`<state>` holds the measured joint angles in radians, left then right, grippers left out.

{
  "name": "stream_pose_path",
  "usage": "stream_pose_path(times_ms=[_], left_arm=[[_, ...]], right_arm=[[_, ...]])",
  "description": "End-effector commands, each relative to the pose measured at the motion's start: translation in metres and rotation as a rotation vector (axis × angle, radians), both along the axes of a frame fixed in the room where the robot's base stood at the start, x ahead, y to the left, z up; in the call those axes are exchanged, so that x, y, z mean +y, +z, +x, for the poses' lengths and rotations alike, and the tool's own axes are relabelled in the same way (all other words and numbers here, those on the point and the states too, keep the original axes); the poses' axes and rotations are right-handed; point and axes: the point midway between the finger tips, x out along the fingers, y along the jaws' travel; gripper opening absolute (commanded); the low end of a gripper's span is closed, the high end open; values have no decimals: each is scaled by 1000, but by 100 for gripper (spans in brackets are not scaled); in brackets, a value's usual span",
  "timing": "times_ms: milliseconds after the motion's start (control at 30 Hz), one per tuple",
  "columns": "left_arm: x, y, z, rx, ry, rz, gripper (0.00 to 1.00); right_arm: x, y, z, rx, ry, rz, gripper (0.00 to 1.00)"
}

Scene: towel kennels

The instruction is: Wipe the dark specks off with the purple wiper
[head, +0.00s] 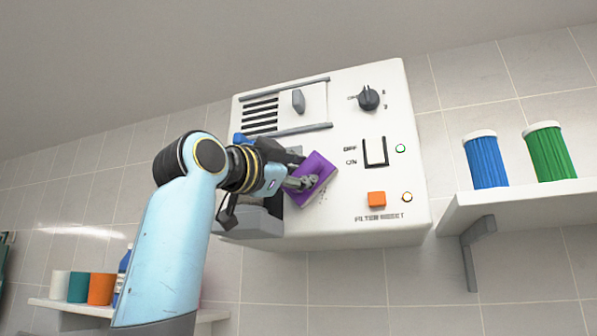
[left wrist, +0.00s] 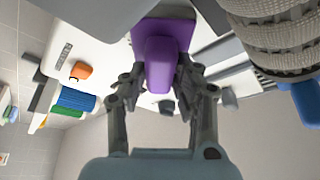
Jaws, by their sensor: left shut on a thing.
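The purple wiper (head: 314,169) is a flat pad held against the front of a white wall-mounted panel box (head: 345,100). My left gripper (head: 308,183) is shut on its handle. In the left wrist view the wiper (left wrist: 181,36) has its block handle between the two fingers of my left gripper (left wrist: 160,80). A few dark specks (head: 321,196) show on the panel just below the pad's lower right edge. The pad and gripper hide the panel behind them. My right gripper is in neither view.
The panel carries a black knob (head: 368,98), a switch (head: 375,152), an orange button (head: 376,199) and a grey slider (head: 298,100). A grey tray (head: 255,222) juts out at its lower left. A right shelf (head: 520,203) holds blue and green containers.

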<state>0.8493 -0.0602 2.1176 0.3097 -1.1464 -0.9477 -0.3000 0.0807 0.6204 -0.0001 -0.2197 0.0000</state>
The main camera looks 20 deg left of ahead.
Motion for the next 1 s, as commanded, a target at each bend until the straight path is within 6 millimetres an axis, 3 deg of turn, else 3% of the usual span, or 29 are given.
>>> stream_pose_path(times_ms=[233, 467, 800, 1000], left_arm=[[0, -24, -1, 2, 0, 0, 3], [0, -31, -2, 1, -1, -1, 3], [0, -58, 1, 2, 0, 0, 3], [0, -51, 1, 1, -1, -1, 3]], right_arm=[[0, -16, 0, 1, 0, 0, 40], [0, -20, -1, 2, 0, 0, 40], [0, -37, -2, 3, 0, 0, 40], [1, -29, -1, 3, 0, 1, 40]])
